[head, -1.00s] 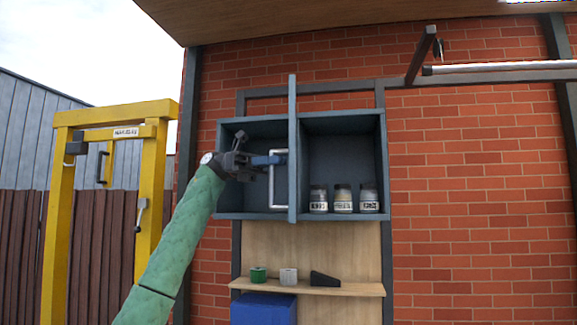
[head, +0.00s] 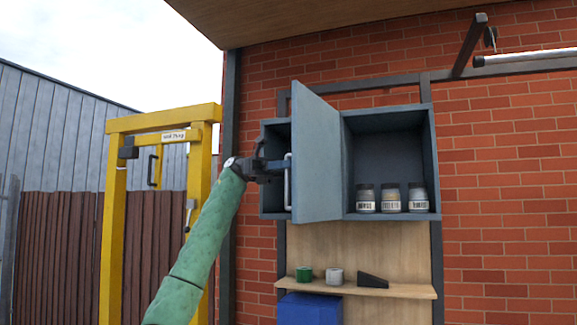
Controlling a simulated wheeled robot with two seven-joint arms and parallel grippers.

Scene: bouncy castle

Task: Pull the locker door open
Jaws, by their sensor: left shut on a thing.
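The blue-grey locker (head: 432,160) hangs on the brick wall, and its door (head: 318,160) stands swung out to the left, its inner face turned partly toward me. The locker's right part is open to view, with several labelled jars (head: 391,198) on its floor. A pale bar handle (head: 288,183) shows at the door's left edge. My left gripper (head: 279,164), on the green arm, is shut on the handle. The door hides part of the handle and the locker's left part. My right gripper is not in view.
Below the locker, a wooden shelf (head: 410,291) holds a green cup (head: 304,273), a grey cup (head: 335,276) and a black wedge (head: 372,281). A blue box (head: 309,309) is under it. A yellow frame (head: 113,220) stands at left. A metal bar (head: 525,57) juts out at upper right.

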